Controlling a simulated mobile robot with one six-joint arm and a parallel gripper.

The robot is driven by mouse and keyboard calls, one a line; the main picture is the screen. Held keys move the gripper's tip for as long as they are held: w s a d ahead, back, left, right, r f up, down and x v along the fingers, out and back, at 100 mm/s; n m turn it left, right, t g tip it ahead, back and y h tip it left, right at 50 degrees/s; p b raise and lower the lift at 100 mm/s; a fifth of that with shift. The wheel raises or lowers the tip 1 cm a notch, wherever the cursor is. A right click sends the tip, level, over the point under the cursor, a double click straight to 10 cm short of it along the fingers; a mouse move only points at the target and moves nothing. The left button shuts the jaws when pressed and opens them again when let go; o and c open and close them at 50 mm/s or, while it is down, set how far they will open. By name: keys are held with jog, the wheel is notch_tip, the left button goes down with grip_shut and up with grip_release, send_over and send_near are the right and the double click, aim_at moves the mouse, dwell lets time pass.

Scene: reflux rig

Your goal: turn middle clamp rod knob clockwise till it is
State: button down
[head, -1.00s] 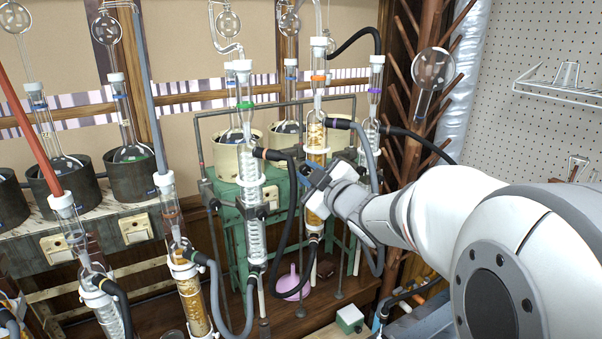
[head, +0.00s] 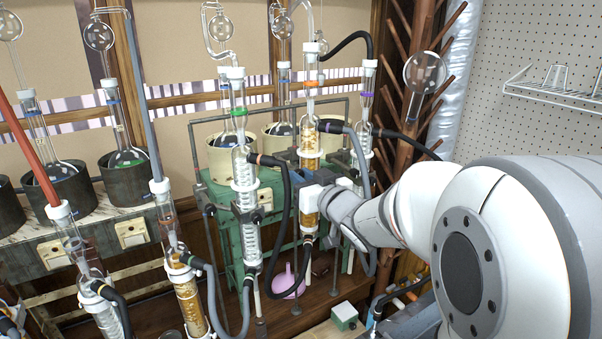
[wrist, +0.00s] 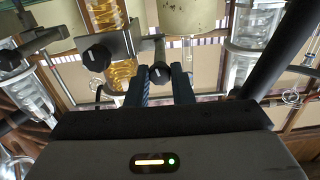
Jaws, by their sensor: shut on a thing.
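In the wrist view a small black clamp rod knob (wrist: 160,72) sits between the two dark blue fingers of my gripper (wrist: 160,76), which is shut on it. A larger black knob (wrist: 97,58) on a grey clamp shows to the left, outside the fingers. In the head view my gripper (head: 308,187) is in front of the amber-filled condenser (head: 309,160) in the middle of the rig. The gripper and wrist hide the held knob there and part of the condenser.
A clear coiled condenser (head: 245,170) with a black hose stands left of my gripper. Another condenser (head: 365,110) with a purple band stands behind my arm. Hoses, thin rods and a green stand (head: 225,240) crowd the space. A pegboard (head: 540,120) is at the right.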

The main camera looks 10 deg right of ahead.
jog(key=shift+r+m+p, duration=0.2)
jog(key=shift+m+p, duration=0.3)
jog(key=shift+m, duration=1)
jog(key=c, duration=1.3)
grip_release()
jog(key=shift+f, duration=0.15)
jog(key=shift+o, duration=0.2)
jog(key=b+v, duration=0.1)
jog(key=v, duration=0.6)
jog(key=shift+s+d, duration=0.15)
jog(key=shift+s, duration=0.2)
